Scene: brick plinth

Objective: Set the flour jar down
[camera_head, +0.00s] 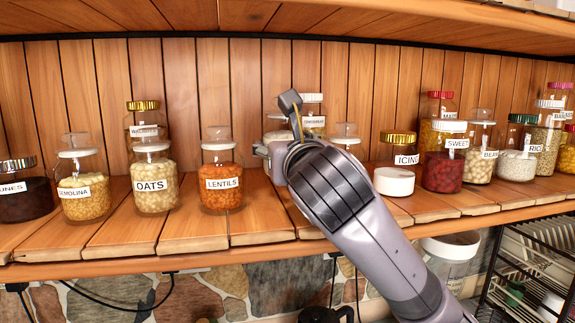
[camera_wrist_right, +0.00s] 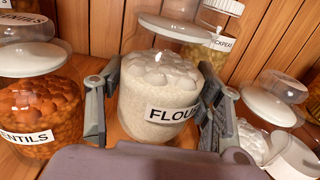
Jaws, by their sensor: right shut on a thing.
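The flour jar (camera_wrist_right: 158,85) is a glass jar of white contents with a FLOUR label and a pale lid, upright in the right wrist view. My right gripper (camera_wrist_right: 155,110) has one finger on each side of it and is shut on it. In the head view my right gripper (camera_head: 278,145) is over the shelf's middle, and its wrist hides most of the jar; only the jar's upper part (camera_head: 277,124) shows. I cannot tell whether its base touches the shelf. My left gripper is not in view.
The wooden shelf (camera_head: 185,240) holds several jars. The lentils jar (camera_head: 221,184) stands left of my right gripper, the oats jar (camera_head: 154,180) further left. The chickpeas jar (camera_wrist_right: 205,55) is close behind the flour jar. A low white container (camera_head: 394,182) is at right. An upper shelf (camera_head: 300,17) hangs above.

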